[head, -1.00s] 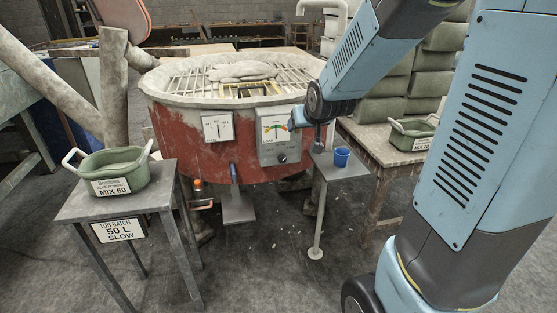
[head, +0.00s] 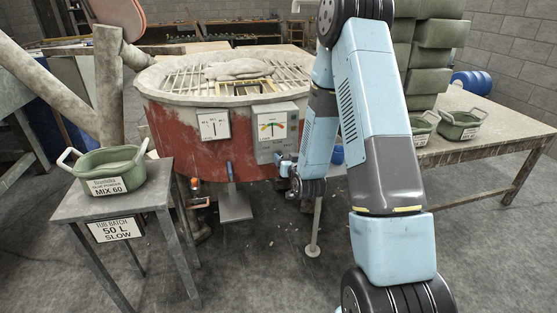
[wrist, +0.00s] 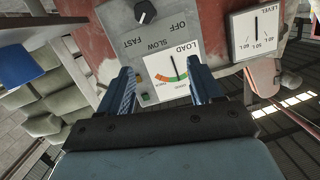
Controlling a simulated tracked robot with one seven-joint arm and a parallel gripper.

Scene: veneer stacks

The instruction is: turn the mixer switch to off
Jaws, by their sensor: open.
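The mixer (head: 215,150) is a round red tub with a grated top. Its grey switch box (head: 265,150) bears a coloured load dial. In the wrist view the box appears turned over, with the black switch knob (wrist: 145,12) at the top edge beside the words OFF, SLOW and FAST. A white mark shows on the knob, but I cannot tell surely which word it points to. My gripper (wrist: 164,78) is open and empty, its two blue fingers apart in front of the load dial, off the knob. In the head view my gripper (head: 284,167) is at the box's lower right and hides the knob.
A level gauge (wrist: 257,33) sits beside the box. A blue cup (head: 337,154) on a small stand is partly behind my arm. A green tub (head: 110,172) stands on the left table. More green tubs (head: 460,125) are on the right table, near stacked sacks.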

